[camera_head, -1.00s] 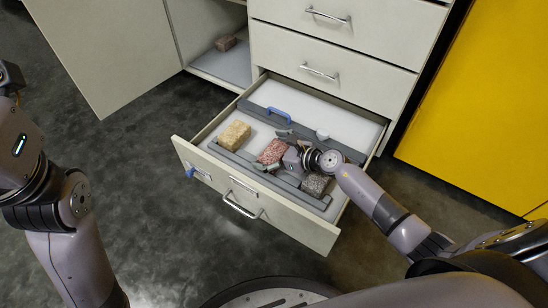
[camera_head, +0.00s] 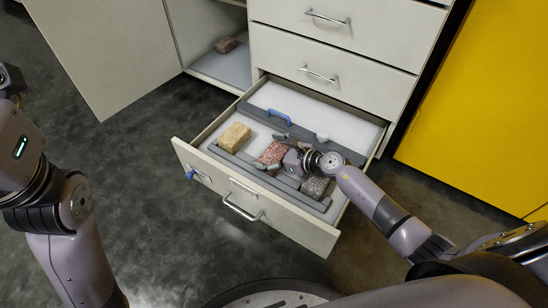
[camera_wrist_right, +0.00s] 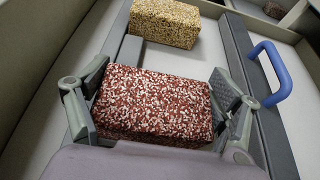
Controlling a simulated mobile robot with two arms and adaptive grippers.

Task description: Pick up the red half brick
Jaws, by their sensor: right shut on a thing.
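The red half brick (camera_head: 272,153) is speckled red and white and lies in the open drawer, in the middle of a row of bricks. In the right wrist view the red half brick (camera_wrist_right: 155,103) fills the space between the fingers. My right gripper (camera_head: 273,152) is shut on it, one finger on each side, also seen in the right wrist view (camera_wrist_right: 158,108). I cannot tell whether the brick is lifted off the drawer. My left arm shows at the left edge, but its gripper is out of view.
A yellow brick (camera_head: 235,137) lies left of the red one and a grey brick (camera_head: 315,186) right of it. Grey rails (camera_head: 250,110) and a blue handle (camera_head: 278,115) lie in the drawer (camera_head: 300,236). A reddish brick (camera_head: 226,45) sits in the open cabinet. A yellow panel (camera_head: 490,110) stands at right.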

